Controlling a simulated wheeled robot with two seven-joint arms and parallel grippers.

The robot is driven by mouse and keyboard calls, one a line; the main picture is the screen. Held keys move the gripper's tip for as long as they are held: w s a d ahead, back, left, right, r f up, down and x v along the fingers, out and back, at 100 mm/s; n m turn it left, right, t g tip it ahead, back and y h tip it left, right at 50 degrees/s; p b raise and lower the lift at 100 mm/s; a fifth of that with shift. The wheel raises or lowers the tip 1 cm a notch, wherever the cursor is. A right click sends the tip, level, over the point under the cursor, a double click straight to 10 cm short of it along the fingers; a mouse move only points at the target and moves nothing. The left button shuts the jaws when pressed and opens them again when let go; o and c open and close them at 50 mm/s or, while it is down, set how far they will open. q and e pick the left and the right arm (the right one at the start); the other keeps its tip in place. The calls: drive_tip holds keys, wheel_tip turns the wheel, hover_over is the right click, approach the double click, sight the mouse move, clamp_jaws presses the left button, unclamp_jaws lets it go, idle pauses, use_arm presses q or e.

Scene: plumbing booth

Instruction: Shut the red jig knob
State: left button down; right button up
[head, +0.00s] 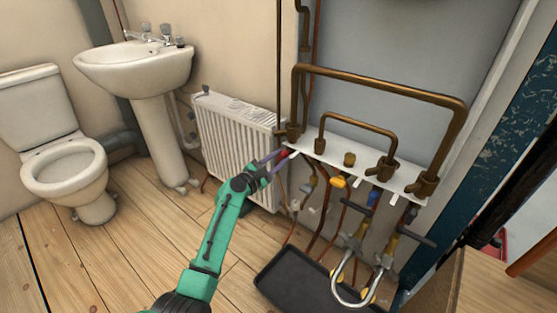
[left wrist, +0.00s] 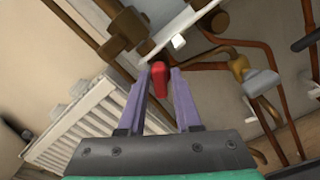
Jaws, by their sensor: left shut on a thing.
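The red jig knob (left wrist: 159,75) sits under the left end of the white jig plate (head: 333,168). In the head view the red knob (head: 284,154) shows only as a small red patch at my fingertips. My left gripper (head: 274,160) reaches it from below left, on a green arm. In the left wrist view the two purple fingers of my left gripper (left wrist: 160,84) are on either side of the red knob and shut on it. The knob's far side is hidden. My right gripper is not in view.
A white radiator (head: 235,145) stands close behind my left gripper. Brown pipes (head: 380,85) rise above the plate. A yellow knob (head: 338,182), a blue knob (head: 372,198) and hanging valves are to the right. A black tray (head: 300,283) lies on the floor below.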

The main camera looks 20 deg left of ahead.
use_arm(q)
drive_tip(key=m, duration=0.3)
drive_tip(key=shift+f+b, duration=0.2)
drive_tip(key=shift+b, duration=0.15)
drive_tip(key=m+b, duration=0.1)
drive_tip(key=m, duration=0.2)
drive_tip(key=shift+f+m, duration=0.1)
drive_tip(key=shift+m, duration=0.2)
drive_tip(key=m+b, duration=0.1)
drive_tip(key=m, duration=0.2)
drive_tip(key=shift+d+m, duration=0.1)
drive_tip(key=shift+m, duration=0.5)
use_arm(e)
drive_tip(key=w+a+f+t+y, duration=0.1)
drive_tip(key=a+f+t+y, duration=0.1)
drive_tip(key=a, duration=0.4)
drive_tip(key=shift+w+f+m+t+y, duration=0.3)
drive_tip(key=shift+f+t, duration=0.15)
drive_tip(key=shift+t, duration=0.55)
use_arm(q)
drive_tip(key=shift+m, duration=0.3)
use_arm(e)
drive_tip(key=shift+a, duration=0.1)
use_arm(q)
drive_tip(key=c, duration=0.8)
unclamp_jaws()
drive_tip(key=shift+s, duration=0.1)
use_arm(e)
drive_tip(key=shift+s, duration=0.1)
